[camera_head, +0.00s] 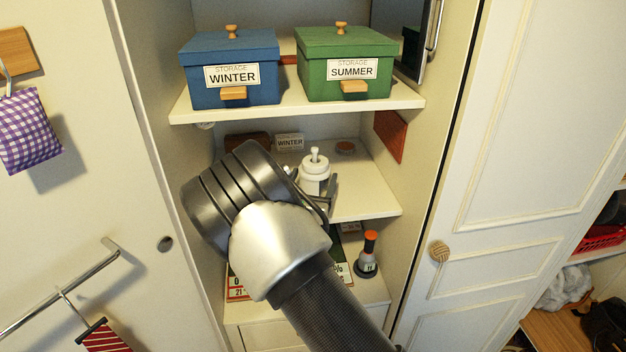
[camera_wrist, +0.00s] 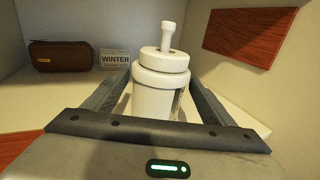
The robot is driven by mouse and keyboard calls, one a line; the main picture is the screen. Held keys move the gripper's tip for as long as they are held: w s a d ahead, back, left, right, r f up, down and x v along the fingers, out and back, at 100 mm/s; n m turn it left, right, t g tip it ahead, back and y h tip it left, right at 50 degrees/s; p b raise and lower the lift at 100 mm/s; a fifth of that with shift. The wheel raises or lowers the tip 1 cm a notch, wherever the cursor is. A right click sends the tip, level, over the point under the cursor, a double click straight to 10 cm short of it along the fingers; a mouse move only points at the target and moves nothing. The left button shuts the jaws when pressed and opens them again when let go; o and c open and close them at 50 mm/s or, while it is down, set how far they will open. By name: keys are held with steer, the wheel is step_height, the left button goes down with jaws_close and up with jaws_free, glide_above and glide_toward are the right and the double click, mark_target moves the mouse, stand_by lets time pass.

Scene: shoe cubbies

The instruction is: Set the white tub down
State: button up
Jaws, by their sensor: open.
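The white tub (camera_head: 314,172) has a lid with an upright knob. It appears to stand upright on the middle shelf (camera_head: 366,192) of the cabinet. In the wrist view the tub (camera_wrist: 160,92) is between the two fingers of my gripper (camera_wrist: 163,88). The fingers are spread, one on each side of it, and I cannot tell whether either touches it. In the head view my gripper (camera_head: 316,190) is mostly hidden behind my wrist. The tub's base is hidden in both views.
A brown case (camera_wrist: 59,56) and a WINTER label (camera_wrist: 115,59) are at the back left of this shelf. A reddish-brown panel (camera_wrist: 248,36) is on the right wall. Blue (camera_head: 231,72) and green (camera_head: 345,66) boxes stand on the shelf above. An orange-topped bottle (camera_head: 368,255) stands below.

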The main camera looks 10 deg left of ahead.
steer(key=s+a+b, duration=0.1)
steer(key=s, duration=1.1)
steer(key=d+r+m+g+h, duration=0.2)
steer(key=d+r+m+h, duration=0.1)
steer(key=d+m, duration=0.3)
steer(key=d+r+m+g+h, duration=0.2)
steer(key=d+r+m+h, duration=0.15)
steer(key=d, duration=0.55)
steer(key=s+d+r+m+g+h, duration=0.1)
steer(key=s+d+r+m+g, duration=0.2)
steer(key=s+d+m+g, duration=0.85)
steer(key=s+d+m+y, duration=0.4)
steer(key=s+d+m, duration=0.15)
steer(key=s, duration=0.45)
steer(key=s+a+r+m+t+y, duration=0.3)
steer(key=s+a+r+m+y, duration=0.2)
steer(key=s+a+m, duration=0.2)
steer(key=shift+s+a+r+m+y, duration=0.15)
steer(key=shift+a+r+m+y, duration=0.25)
steer(key=shift+m, duration=0.15)
